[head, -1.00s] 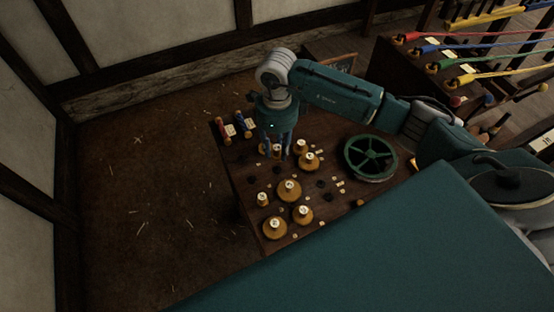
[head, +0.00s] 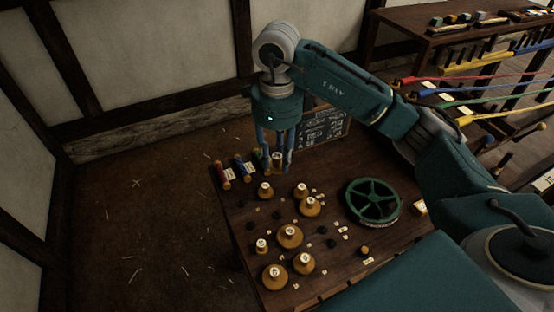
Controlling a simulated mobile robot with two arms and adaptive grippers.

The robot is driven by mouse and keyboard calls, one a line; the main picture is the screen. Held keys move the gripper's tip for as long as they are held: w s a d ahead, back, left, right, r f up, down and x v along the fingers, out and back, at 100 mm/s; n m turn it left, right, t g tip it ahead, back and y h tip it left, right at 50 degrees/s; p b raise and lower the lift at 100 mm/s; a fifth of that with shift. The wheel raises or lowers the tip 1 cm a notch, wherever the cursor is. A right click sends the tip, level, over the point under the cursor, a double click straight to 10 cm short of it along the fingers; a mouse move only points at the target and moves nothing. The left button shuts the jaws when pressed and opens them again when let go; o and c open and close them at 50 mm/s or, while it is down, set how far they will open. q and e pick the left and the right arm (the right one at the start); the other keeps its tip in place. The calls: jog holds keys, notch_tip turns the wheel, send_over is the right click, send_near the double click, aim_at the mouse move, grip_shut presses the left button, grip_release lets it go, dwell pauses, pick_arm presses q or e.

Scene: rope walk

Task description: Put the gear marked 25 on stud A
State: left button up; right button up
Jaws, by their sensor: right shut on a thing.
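My right gripper (head: 276,164) points down over the far left part of the wooden table (head: 350,275). It is shut on a small piece with a pale top (head: 277,158), apparently a gear held above the table; its number is not readable. Several brass-coloured gears with pale marked hubs stand on the table, among them one at the front left (head: 275,278), a large one in the middle (head: 289,237) and one close below the gripper (head: 265,191). Their marks are too small to read. Small white tags lie between them; I cannot tell which marks stud A. My left gripper is out of view.
A green spoked wheel (head: 372,203) lies on the right of the table. A chalkboard (head: 325,127) stands at the back edge. A red handle (head: 222,175) and a blue handle (head: 243,166) are at the far left corner. Coloured ropes (head: 470,92) run at the upper right.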

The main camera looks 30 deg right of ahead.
jog(key=shift+r+p, duration=0.7)
jog(key=shift+r, duration=0.7)
